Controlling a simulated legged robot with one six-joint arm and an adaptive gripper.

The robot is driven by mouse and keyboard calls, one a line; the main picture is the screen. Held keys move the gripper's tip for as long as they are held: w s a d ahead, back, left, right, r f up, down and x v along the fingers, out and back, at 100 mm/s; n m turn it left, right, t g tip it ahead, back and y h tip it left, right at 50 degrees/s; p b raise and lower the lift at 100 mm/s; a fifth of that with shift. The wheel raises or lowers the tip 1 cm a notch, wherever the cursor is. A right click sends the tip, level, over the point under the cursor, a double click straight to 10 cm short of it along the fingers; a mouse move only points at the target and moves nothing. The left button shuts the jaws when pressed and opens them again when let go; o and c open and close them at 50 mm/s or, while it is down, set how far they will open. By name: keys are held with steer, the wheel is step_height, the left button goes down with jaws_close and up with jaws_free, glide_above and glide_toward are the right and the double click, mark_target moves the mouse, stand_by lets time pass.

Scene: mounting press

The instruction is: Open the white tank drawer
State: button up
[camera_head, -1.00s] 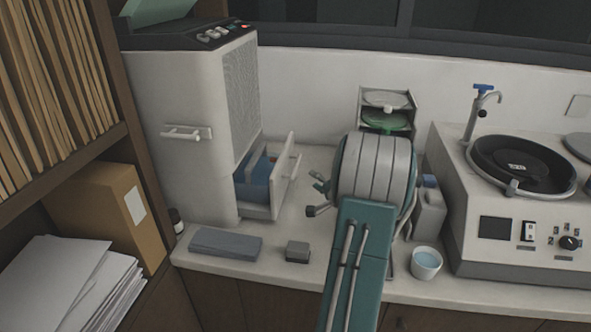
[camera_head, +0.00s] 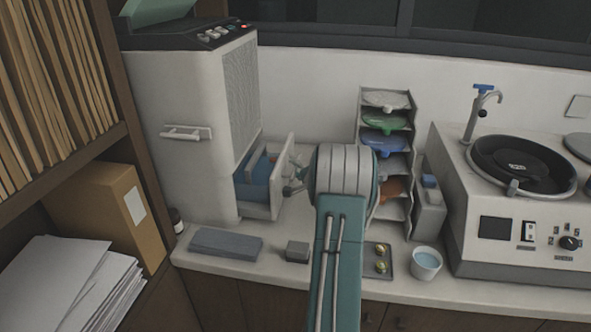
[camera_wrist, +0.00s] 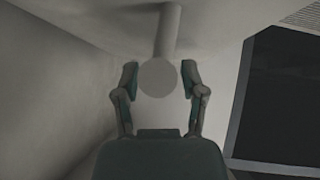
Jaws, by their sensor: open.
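The white tank drawer (camera_head: 261,208) stands partly out of the right side of the tall white machine (camera_head: 185,105). Something blue (camera_head: 258,178) shows inside it. My gripper (camera_head: 291,181) is at the right, outer face of the drawer front. In the wrist view my gripper (camera_wrist: 158,82) is open, with one finger on each side of a pale round handle end (camera_wrist: 157,76). A bar (camera_wrist: 169,30) runs upward from that end. The fingers look apart from it. In the head view my arm and gripper partly hide the handle.
A grey block (camera_head: 226,243) and a small grey box (camera_head: 297,251) lie in front of the machine. A rack of coloured dishes (camera_head: 385,120), a small tray (camera_head: 380,273), a cup of blue liquid (camera_head: 426,263) and a press unit (camera_head: 480,240) stand to the right.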

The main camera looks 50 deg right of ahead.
jaws_close()
steer(key=s+d, duration=0.3)
steer(key=s, duration=0.4)
steer(key=shift+d+f, duration=0.15)
steer(key=shift+d, duration=0.1)
jaws_free()
steer(key=v, duration=1.2)
